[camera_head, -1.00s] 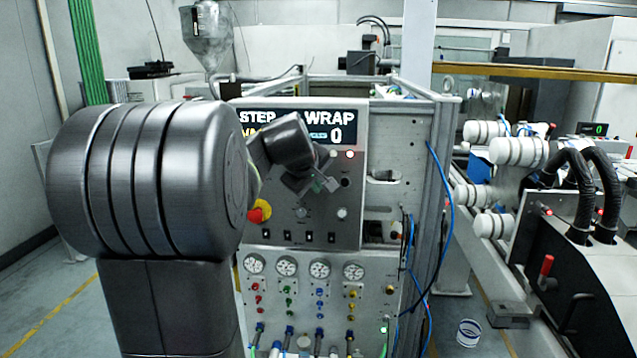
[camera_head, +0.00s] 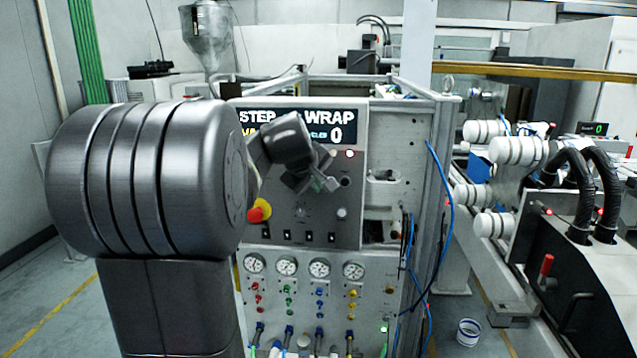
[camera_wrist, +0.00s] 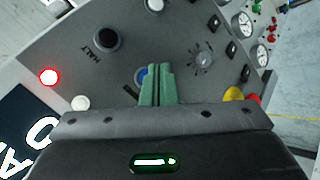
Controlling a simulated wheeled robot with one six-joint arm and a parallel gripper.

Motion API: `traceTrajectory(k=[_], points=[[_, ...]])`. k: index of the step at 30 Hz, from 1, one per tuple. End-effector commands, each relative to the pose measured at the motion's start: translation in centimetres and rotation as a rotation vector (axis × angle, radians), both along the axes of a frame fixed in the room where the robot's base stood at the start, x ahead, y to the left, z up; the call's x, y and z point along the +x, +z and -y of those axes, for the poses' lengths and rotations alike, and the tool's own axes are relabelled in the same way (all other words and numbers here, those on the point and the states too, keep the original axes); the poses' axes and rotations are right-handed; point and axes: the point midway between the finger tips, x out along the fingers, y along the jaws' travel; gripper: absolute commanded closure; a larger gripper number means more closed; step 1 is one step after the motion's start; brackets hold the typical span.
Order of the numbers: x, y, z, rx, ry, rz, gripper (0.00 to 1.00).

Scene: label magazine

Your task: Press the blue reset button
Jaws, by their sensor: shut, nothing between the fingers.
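The blue reset button (camera_wrist: 141,76) shows in the wrist view on the grey control panel (camera_wrist: 120,75), partly covered by my green fingertips. My gripper (camera_wrist: 158,70) is shut and empty, its tips in front of the button's right side in that picture. I cannot tell whether they touch it. In the head view my gripper (camera_head: 327,184) is in front of the panel (camera_head: 280,225), and the blue button is hidden behind my gripper and wrist.
A black button marked HALT (camera_wrist: 107,40), a grey knob (camera_wrist: 203,58) and a white button (camera_wrist: 81,102) surround the spot. A red and yellow emergency stop (camera_head: 260,210) sits left of my gripper. The display (camera_head: 290,125) reads STEP, WRAP and 0.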

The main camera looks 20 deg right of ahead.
Motion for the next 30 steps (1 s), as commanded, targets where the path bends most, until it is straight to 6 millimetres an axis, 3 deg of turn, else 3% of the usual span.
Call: traceTrajectory(k=[30], points=[[0.71, 0.02, 0.45, 0.000, 0.000, 0.000, 1.00]])
